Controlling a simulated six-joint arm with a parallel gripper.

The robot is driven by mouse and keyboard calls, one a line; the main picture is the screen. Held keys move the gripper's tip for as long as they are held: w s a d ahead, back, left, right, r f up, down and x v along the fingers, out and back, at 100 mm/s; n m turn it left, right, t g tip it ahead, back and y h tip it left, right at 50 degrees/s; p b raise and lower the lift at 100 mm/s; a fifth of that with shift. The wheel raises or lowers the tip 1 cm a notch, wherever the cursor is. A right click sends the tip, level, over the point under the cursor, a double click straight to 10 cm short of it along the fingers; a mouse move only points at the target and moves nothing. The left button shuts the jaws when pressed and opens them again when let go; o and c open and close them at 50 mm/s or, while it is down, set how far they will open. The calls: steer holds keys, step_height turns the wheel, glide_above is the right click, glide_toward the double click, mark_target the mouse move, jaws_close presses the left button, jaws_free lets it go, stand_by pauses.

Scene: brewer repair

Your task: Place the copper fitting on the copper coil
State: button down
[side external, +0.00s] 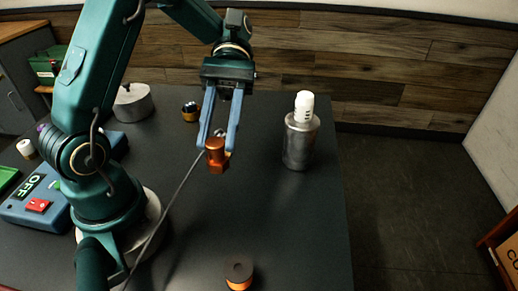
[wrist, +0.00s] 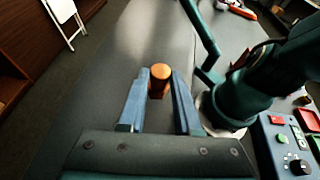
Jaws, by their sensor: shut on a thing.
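The copper fitting (side external: 216,154) is a shiny orange-brown piece with a round upper part and a blockier lower part. My gripper (side external: 215,147) is shut on it, with the two blue fingers on either side, and holds it above the dark table. In the wrist view the fitting (wrist: 159,73) shows between the fingertips of my gripper (wrist: 158,80). A short round piece with a dark top and an orange band (side external: 238,274) stands at the table's front, below and apart from the fitting. It may be the copper coil; its windings are too small to make out.
A metal bottle with a white cap (side external: 299,140) stands right of my gripper. A small dark-and-gold cup (side external: 190,111) and a lidded grey pot (side external: 133,103) are behind, to the left. A blue control box with an OFF sign (side external: 38,207) is at left. The table between bottle and banded piece is clear.

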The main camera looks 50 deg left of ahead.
steer(key=s+d+f, duration=0.1)
steer(key=d+f, duration=0.1)
steer(key=d, duration=0.1)
steer(key=s+d+f, duration=0.1)
steer(key=d+f, duration=0.1)
steer(key=d, duration=0.1)
steer(key=s+d+f, duration=0.2)
steer(key=d, duration=0.2)
steer(key=shift+f, duration=2.25)
steer(key=shift+f, duration=0.15)
steer(key=c, duration=0.6)
jaws_free()
